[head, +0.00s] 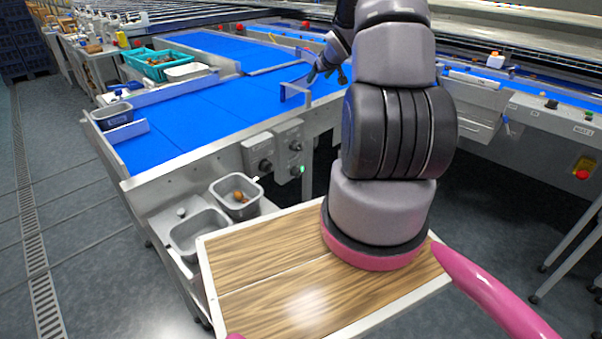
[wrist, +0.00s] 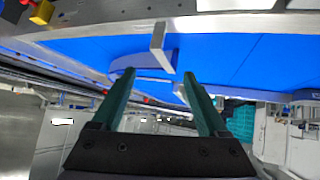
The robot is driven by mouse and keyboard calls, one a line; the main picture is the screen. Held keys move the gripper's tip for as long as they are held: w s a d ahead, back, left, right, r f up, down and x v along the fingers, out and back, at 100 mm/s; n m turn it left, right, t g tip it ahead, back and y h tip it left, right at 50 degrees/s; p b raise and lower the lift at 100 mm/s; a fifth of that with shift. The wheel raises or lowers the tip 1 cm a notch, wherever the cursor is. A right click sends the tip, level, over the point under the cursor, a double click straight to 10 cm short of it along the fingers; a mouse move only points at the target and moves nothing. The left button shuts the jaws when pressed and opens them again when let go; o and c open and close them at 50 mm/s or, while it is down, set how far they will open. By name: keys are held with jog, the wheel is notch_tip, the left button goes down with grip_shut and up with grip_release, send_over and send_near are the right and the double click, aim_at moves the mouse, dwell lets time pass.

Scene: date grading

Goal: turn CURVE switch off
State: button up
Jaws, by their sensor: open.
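Two grey switch boxes hang on the near side of the blue belt's frame, a left box (head: 258,153) and a right box (head: 289,135). Each has dark knobs, and a small green light (head: 301,169) shows at the right box's lower edge. Their labels are too small to read, so I cannot tell which is the CURVE switch. My gripper (head: 326,74) is beyond these boxes, over the belt area and partly hidden by my arm. In the wrist view my gripper (wrist: 160,77) has its two green fingers apart with nothing held between them.
The blue belt (head: 205,108) carries a metal bracket (head: 296,92). Grey bins (head: 236,197) sit by its near end. A teal crate (head: 157,64) stands farther back. A red button on a yellow plate (head: 583,174) is at right. Open floor lies at left.

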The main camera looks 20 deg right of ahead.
notch_tip(320, 180, down, 10)
jog(key=d+y, duration=0.1)
jog(key=d, duration=0.1)
jog(key=n+t+y, duration=0.2)
jog(key=t+y, duration=0.1)
jog(key=y, duration=0.3)
send_near(300, 174)
jog(key=x, duration=0.9)
jog(key=shift+w+f, duration=0.15)
jog(key=shift+w, duration=0.15)
grip_shut()
